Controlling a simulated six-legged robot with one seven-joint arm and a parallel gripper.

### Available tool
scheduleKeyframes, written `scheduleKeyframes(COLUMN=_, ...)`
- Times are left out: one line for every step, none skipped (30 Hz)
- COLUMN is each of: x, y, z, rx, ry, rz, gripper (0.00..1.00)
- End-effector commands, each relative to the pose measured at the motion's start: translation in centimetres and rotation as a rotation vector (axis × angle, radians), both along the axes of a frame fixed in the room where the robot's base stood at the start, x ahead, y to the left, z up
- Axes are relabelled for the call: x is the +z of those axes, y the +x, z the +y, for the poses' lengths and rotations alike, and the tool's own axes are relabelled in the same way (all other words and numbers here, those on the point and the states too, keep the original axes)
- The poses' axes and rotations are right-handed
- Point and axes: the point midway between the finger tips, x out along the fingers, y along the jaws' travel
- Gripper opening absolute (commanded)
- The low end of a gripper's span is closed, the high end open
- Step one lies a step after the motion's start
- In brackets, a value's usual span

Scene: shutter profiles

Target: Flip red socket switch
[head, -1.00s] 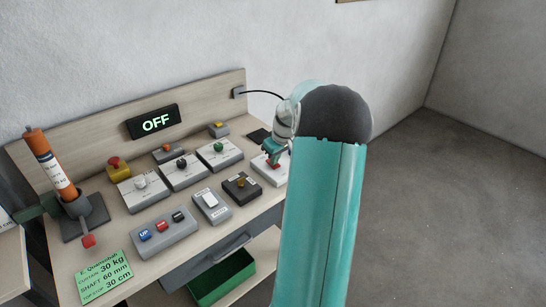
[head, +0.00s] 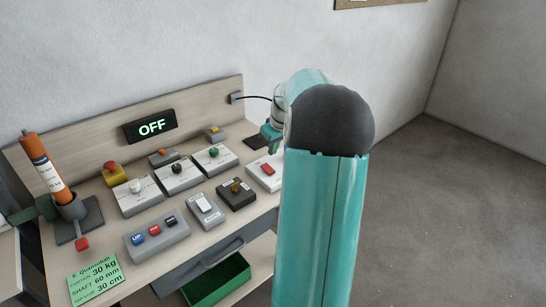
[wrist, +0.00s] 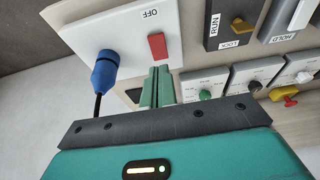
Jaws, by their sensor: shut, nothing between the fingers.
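The red socket switch (head: 267,169) is a red rocker on a white socket box (head: 257,178) at the right end of the bench. In the wrist view the red rocker (wrist: 157,46) sits near the edge of the white box (wrist: 120,28), with "OFF" printed beside it. Which way it is tilted is hard to tell. A blue plug (wrist: 103,72) with a black cable is in the same box. My gripper (head: 269,135) is raised above and behind the box. Its green fingers (wrist: 157,86) are together and empty, apart from the rocker in the wrist view.
A display (head: 150,126) on the back panel reads "OFF". An orange cylinder (head: 47,165) stands in a holder at the left. A green bin (head: 217,281) is below.

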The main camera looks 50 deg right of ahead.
Motion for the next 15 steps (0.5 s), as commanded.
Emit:
scheduleKeyframes(x=1.1, y=-0.3, z=0.1, rx=-0.002, ry=-0.003, rz=-0.001, gripper=0.00)
scheduleKeyframes(x=1.7, y=-0.5, z=0.1, rx=-0.002, ry=-0.003, rz=-0.002, gripper=0.00)
scheduleKeyframes(x=2.4, y=-0.7, z=0.2, rx=-0.003, ry=-0.003, rz=-0.001, gripper=0.00)
scheduleKeyframes(x=2.9, y=-0.9, z=0.3, rx=-0.003, ry=-0.002, rz=0.000, gripper=0.00)
scheduleKeyframes(x=3.4, y=-1.1, z=0.3, rx=-0.002, ry=-0.003, rz=-0.001, gripper=0.00)
scheduleKeyframes(x=3.9, y=-1.3, z=0.4, rx=-0.002, ry=-0.002, rz=-0.001, gripper=0.00)
scheduleKeyframes(x=4.2, y=-1.4, z=0.5, rx=-0.001, ry=-0.001, rz=0.000, gripper=0.00)
scheduleKeyframes(x=4.6, y=-1.5, z=0.5, rx=-0.001, ry=-0.001, rz=0.000, gripper=0.00)
scheduleKeyframes(x=4.9, y=-1.6, z=0.5, rx=0.000, ry=-0.001, rz=-0.001, gripper=0.00)
scheduleKeyframes(x=5.1, y=-1.7, z=0.6, rx=0.000, ry=-0.001, rz=-0.001, gripper=0.00)
scheduleKeyframes(x=5.3, y=-1.7, z=0.6, rx=0.000, ry=0.000, rz=0.000, gripper=0.00)
scheduleKeyframes(x=5.4, y=-1.8, z=0.6, rx=-0.001, ry=0.000, rz=0.000, gripper=0.00)
scheduleKeyframes(x=5.5, y=-1.8, z=0.6, rx=-0.001, ry=0.000, rz=0.000, gripper=0.00)
scheduleKeyframes(x=5.5, y=-1.9, z=0.6, rx=-0.001, ry=0.001, rz=0.000, gripper=0.00)
scheduleKeyframes(x=5.5, y=-1.9, z=0.6, rx=-0.001, ry=0.001, rz=0.000, gripper=0.00)
